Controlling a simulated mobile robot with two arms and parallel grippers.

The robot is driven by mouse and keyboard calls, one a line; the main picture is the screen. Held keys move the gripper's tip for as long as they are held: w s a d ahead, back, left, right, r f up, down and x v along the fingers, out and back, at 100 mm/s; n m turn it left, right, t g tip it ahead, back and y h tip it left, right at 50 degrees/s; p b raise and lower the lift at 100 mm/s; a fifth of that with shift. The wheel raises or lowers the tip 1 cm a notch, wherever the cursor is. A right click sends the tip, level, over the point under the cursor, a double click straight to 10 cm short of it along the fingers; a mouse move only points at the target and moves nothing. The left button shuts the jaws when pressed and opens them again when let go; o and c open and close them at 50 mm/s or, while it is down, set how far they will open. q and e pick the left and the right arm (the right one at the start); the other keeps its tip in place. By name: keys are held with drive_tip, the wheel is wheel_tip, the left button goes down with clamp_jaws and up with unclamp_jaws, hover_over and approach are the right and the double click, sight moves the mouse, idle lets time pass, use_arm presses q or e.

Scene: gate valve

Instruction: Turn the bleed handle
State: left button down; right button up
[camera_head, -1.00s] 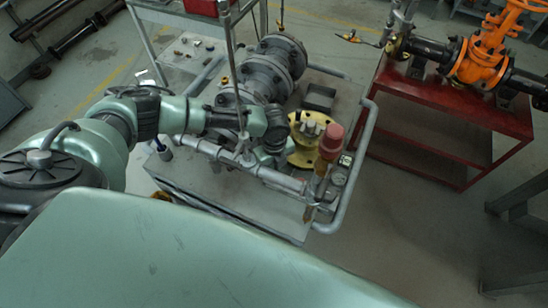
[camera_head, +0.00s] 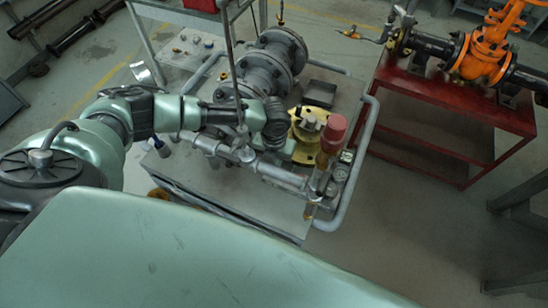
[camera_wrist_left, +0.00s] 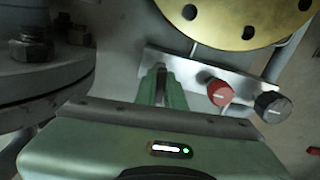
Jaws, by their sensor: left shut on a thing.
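My left gripper (camera_wrist_left: 165,90) points at a pale metal plate (camera_wrist_left: 194,68) below a yellow flange (camera_wrist_left: 235,18) in the left wrist view. Its green fingers are shut on a narrow dark piece (camera_wrist_left: 161,84), which looks like the bleed handle and is mostly hidden between them. A red knob (camera_wrist_left: 219,92) and a black knob (camera_wrist_left: 271,106) sit to the right of the fingers, apart from them. In the head view my left arm reaches in from the left to the yellow flange (camera_head: 308,155), and the fingertips are hidden. My right gripper is not in view.
A grey flanged valve (camera_head: 265,72) stands on the bench behind my left wrist. A red-capped post (camera_head: 334,130) and a grey pipe rail (camera_head: 362,160) are close by on the right. An orange valve (camera_head: 483,60) stands on a red stand (camera_head: 450,110), with clear floor in front.

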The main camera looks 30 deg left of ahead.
use_arm(q)
drive_tip(key=shift+s+m, duration=0.1)
drive_tip(key=shift+m, duration=0.6)
drive_tip(key=c, duration=1.5)
unclamp_jaws()
wheel_tip(320, 180, up, 6)
drive_tip(key=p, duration=0.4)
drive_tip(key=shift+f, duration=0.15)
drive_tip(key=shift+r, duration=1.05)
